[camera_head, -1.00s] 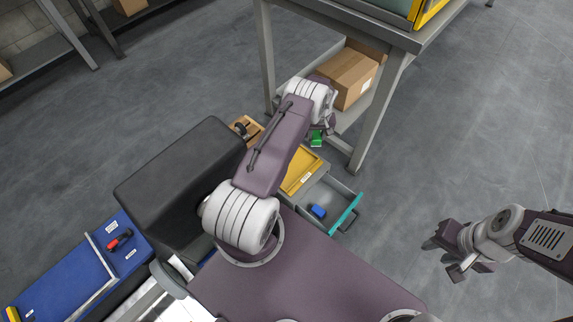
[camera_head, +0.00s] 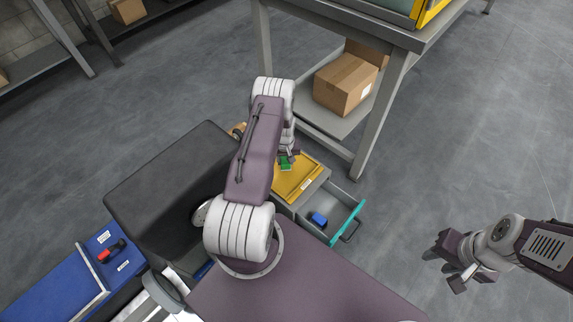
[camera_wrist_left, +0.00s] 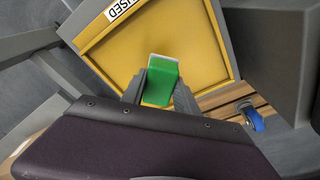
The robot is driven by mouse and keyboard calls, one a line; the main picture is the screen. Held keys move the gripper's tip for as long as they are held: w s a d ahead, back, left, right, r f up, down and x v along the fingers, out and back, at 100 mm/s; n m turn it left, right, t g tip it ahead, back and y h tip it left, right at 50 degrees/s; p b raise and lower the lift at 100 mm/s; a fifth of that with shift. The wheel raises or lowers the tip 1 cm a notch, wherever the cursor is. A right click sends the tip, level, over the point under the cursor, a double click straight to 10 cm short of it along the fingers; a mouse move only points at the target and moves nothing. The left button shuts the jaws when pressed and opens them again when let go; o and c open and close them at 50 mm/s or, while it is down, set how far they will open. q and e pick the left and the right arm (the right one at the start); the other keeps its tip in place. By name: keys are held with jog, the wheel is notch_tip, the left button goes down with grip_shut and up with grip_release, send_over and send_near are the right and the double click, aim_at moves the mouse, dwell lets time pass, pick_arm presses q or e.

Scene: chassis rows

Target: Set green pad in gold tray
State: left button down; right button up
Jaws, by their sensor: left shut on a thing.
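The green pad (camera_head: 285,167) is between the fingers of my left gripper (camera_head: 287,157), which is shut on it. In the left wrist view the pad (camera_wrist_left: 160,82) stands between the two fingers (camera_wrist_left: 160,88), over the gold tray (camera_wrist_left: 190,32). I cannot tell whether the pad touches the tray floor. My right gripper (camera_head: 452,265) is at the right over the floor, empty, with its fingers apart.
An open drawer (camera_head: 340,207) with a teal front holds a blue block (camera_head: 319,219). A grey table (camera_head: 330,120) with a cardboard box (camera_head: 345,84) on its lower shelf stands behind. A blue surface (camera_head: 60,290) with a red-and-black item (camera_head: 112,250) is at the lower left.

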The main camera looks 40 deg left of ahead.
aim_at(286, 165)
pick_arm(q)
notch_tip(286, 165, down, 4)
jog(key=shift+r+b, duration=0.25)
jog(key=shift+b, duration=0.55)
jog(key=shift+f+b, duration=0.3)
jog(key=shift+f, duration=0.05)
jog(key=c, duration=0.9)
grip_release()
jog(key=shift+r, duration=0.1)
